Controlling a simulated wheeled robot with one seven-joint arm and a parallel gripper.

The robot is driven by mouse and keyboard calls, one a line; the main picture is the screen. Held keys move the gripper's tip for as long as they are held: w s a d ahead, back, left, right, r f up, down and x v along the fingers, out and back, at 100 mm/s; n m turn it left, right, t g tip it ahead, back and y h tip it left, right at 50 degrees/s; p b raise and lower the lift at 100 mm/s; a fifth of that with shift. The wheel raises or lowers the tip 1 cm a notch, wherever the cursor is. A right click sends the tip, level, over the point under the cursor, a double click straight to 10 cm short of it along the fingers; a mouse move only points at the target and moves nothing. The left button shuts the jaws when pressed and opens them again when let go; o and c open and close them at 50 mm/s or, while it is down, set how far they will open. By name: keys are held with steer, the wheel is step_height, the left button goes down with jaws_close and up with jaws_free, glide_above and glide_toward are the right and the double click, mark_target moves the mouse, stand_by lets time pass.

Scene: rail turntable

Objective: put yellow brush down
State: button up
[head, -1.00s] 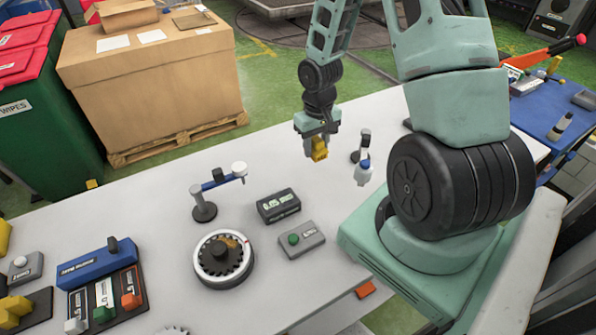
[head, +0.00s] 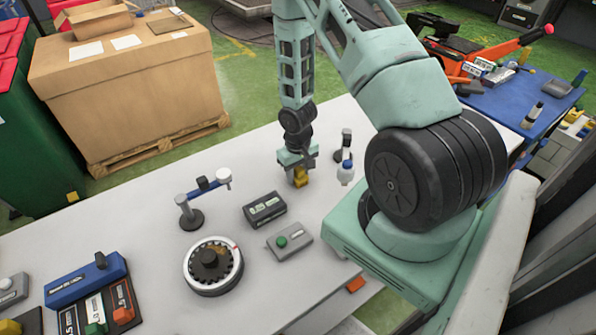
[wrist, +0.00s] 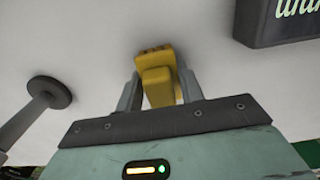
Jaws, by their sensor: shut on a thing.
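My gripper (head: 300,178) is shut on the yellow brush (head: 301,179), over the white table (head: 150,225). In the wrist view the yellow brush (wrist: 157,75) sits between the two grey fingers of my gripper (wrist: 158,92), with its far end close to the white surface. I cannot tell whether the brush touches the table. Its lower part is partly hidden by the fingers and hand.
A dark box with a display (head: 265,210) and a grey box with a green button (head: 289,241) lie nearby.

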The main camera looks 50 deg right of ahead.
steer(key=shift+f, duration=0.1)
steer(key=o, duration=0.5)
steer(key=shift+f, duration=0.1)
steer(key=shift+c, duration=0.2)
steer(key=o, duration=0.4)
